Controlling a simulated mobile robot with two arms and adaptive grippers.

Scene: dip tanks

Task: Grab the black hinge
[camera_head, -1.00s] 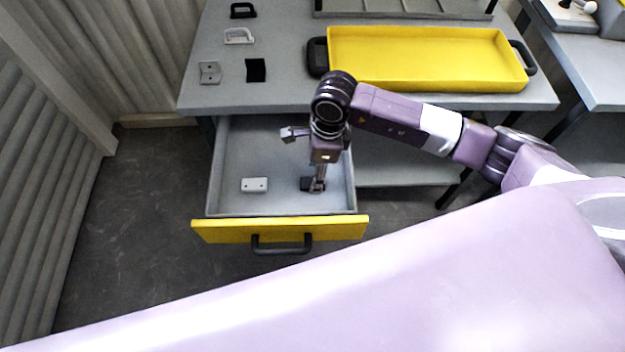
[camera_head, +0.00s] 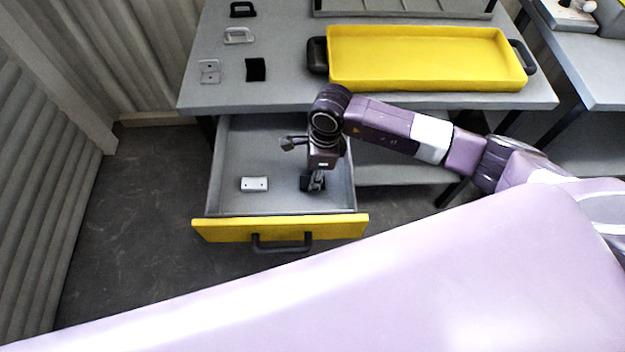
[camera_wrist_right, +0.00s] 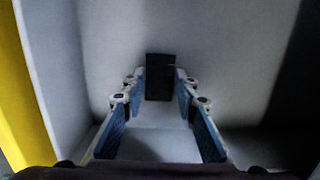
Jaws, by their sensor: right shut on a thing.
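The black hinge (camera_head: 305,182) lies low in the open drawer, right of its middle, partly hidden by my right gripper. My right gripper (camera_head: 316,186) points down into the drawer and is shut on the black hinge. In the right wrist view the dark hinge (camera_wrist_right: 160,73) stands out between the two blue-padded fingers (camera_wrist_right: 160,88), against the grey drawer floor. My left gripper is not in view.
The drawer (camera_head: 230,208) has a yellow front and also holds a light grey block (camera_head: 254,184).

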